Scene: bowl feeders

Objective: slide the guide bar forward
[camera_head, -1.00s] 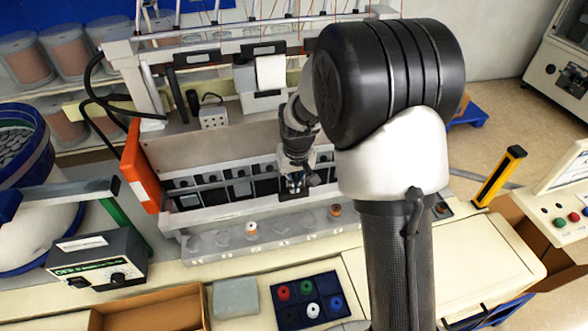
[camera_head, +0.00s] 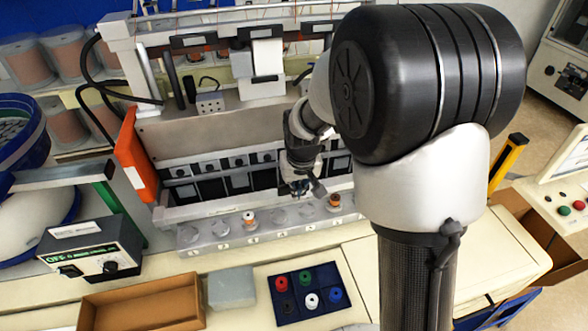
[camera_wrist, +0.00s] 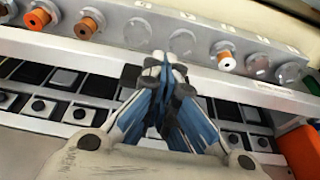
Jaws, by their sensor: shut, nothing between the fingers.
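The guide bar (camera_head: 226,173) looks like the thin light bar running lengthwise across the row of black slots, with knobbed squares behind it and dark openings in front. It also shows in the wrist view (camera_wrist: 52,91), partly behind my fingers. My gripper (camera_head: 302,190) points down over the slot unit, right of its middle, close to the front rail. In the wrist view my gripper (camera_wrist: 165,62) has its fingertips together with nothing between them, overlapping the white front rail (camera_wrist: 235,88). I cannot tell whether the fingers touch the bar or the rail.
An orange block (camera_head: 132,156) stands at the unit's left end. A blue tray (camera_head: 290,307) of coloured pieces and a cardboard box (camera_head: 140,307) lie nearer.

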